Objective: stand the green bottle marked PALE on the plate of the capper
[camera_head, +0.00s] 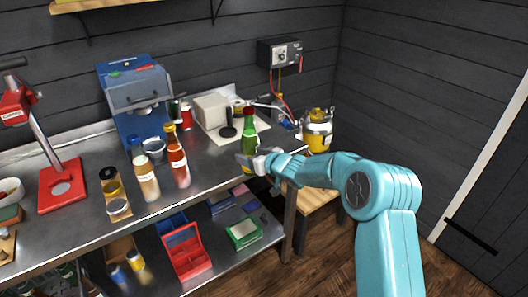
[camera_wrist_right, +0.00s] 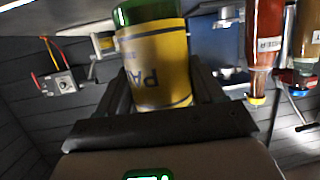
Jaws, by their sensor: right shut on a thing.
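The green bottle (camera_head: 249,127) stands upright at the right end of the steel bench. My right gripper (camera_head: 251,163) is shut on it low down. In the right wrist view the green bottle (camera_wrist_right: 160,72) shows its yellow label, upside down with "PA" readable, between the two fingers (camera_wrist_right: 160,95). The gripper hides its lower part in the head view, so I cannot tell whether its base touches the bench. The red capper (camera_head: 18,103) stands at the far left of the bench, with a round plate (camera_head: 61,188) on its red base. My left gripper is not in view.
An amber bottle (camera_head: 147,177), a red-brown bottle (camera_head: 177,158) and a jar (camera_head: 111,185) stand between the green bottle and the capper. Behind them are a blue machine (camera_head: 135,95) and a white box (camera_head: 210,111). A yellow pot (camera_head: 318,138) is at the right.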

